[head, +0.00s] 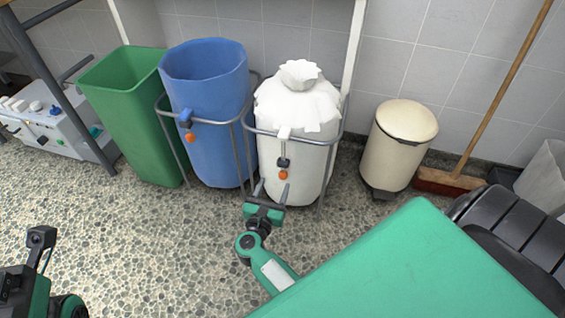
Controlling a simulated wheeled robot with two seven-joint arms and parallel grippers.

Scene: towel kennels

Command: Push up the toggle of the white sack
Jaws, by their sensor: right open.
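The white sack (288,135) hangs full in a grey wire frame, its top gathered into a ruffled neck (300,75). On its front a white tab (284,132) holds a cord with a dark toggle (283,162) and an orange end piece (283,175) just below it. My right gripper (271,187) is open and empty, low in front of the sack. Its two thin fingers point up toward the sack, on either side of the orange piece in the picture; I cannot tell whether they touch anything. Only parts of my left arm show at the lower left.
A blue sack (207,90) in a similar frame, with its own dark toggle (186,121), stands open left of the white one. Beyond it is a green bin (130,110). A cream pedal bin (398,140) and a broom (450,180) stand right. Pebbled floor in front is clear.

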